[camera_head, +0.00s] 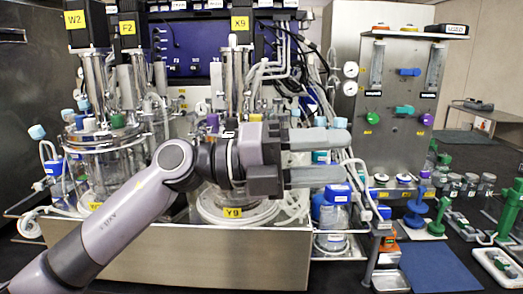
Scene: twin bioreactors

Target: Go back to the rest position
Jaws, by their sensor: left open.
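My left arm comes in from the lower left and reaches across in front of the bioreactors. My left gripper (345,157) points right, with its two grey fingers apart and nothing seen between them. It is in front of the right bioreactor's lower part and left of the steel gas panel. The left bioreactor (104,140) is a glass vessel with a metal lid and several coloured caps. The right bioreactor (236,75) is partly hidden behind my gripper and wrist. My right gripper is not in view.
A steel panel (393,100) with coloured knobs stands right of the bioreactors. A blue-capped bottle (334,215) stands below my left fingers. A blue mat (438,267), a small metal tray (390,281), a white tray (497,268) and green tools lie at right. The steel bench front (200,257) is below my arm.

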